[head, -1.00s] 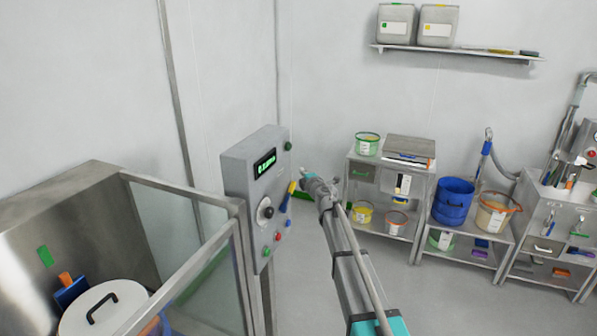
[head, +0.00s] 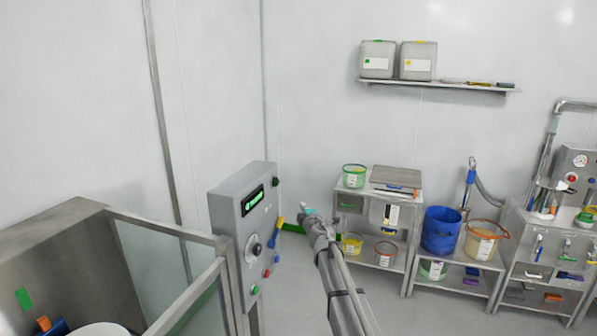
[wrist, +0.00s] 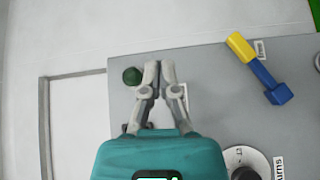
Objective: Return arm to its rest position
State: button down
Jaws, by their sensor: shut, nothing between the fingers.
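My gripper (wrist: 158,85) is shut and empty in the wrist view, with its fingertips together. It faces the grey control panel (wrist: 215,75). A dark green button (wrist: 132,76) shows just left of the fingers, and a yellow and blue lever (wrist: 262,70) to their right. I cannot tell whether the fingers touch the panel. In the head view my arm reaches up from the lower middle, and the gripper end (head: 308,213) is to the right of the control panel (head: 230,215), which has a lit green display (head: 252,200).
A glass-sided enclosure (head: 190,300) stands at the lower left. Shelving with a green-rimmed tub (head: 354,176), a blue bucket (head: 440,230) and an orange-rimmed bucket (head: 484,241) stands to the right. A wall shelf (head: 440,86) holds two canisters. Grey floor is open below the arm.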

jog(key=s+d+f+m+g+h, duration=0.4)
jog(key=s+d+f+m+h, duration=0.1)
jog(key=s+d+m, duration=0.4)
jog(key=s+d+f+m+g+h, duration=0.3)
jog(key=s+d+f+m+h, duration=0.2)
jog(key=s+d+m, duration=0.35)
jog(key=s+a+f+m+g+y, duration=0.1)
jog(key=s+f+g, duration=0.3)
jog(key=s, duration=0.9)
jog(key=s+f+m+g+y, duration=0.1)
jog(key=s+f+g+y, duration=0.3)
jog(key=s, duration=0.9)
jog(key=shift+a+f+g, duration=0.4)
jog(key=shift+g, duration=0.8)
